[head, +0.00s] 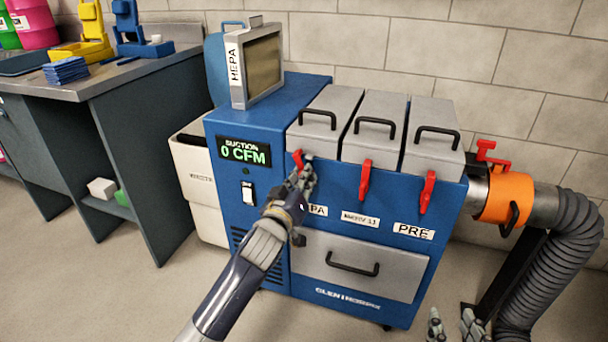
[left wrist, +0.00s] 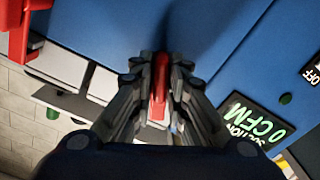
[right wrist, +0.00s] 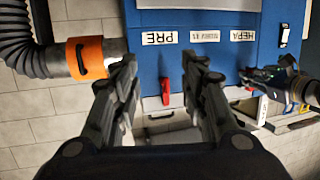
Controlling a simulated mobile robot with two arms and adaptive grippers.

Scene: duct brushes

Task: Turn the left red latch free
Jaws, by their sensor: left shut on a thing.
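The left red latch (head: 297,158) is on the upper front edge of the blue suction machine (head: 262,120), below the left grey lid. My left gripper (head: 303,175) is shut on it; in the left wrist view, the red latch (left wrist: 160,75) stands between the fingers (left wrist: 160,88). Its lower part is hidden by the fingers. The middle red latch (head: 365,180) and right red latch (head: 428,192) hang down in front of their lids. My right gripper (head: 456,326) is low at the right; the right wrist view shows its fingers (right wrist: 163,80) apart and empty.
An orange collar (head: 507,199) and grey hose (head: 560,240) stand at the machine's right. A HEPA-labelled filter (head: 257,65) stands on the machine's top left. A workbench (head: 130,80) with tools is at left. The floor in front is clear.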

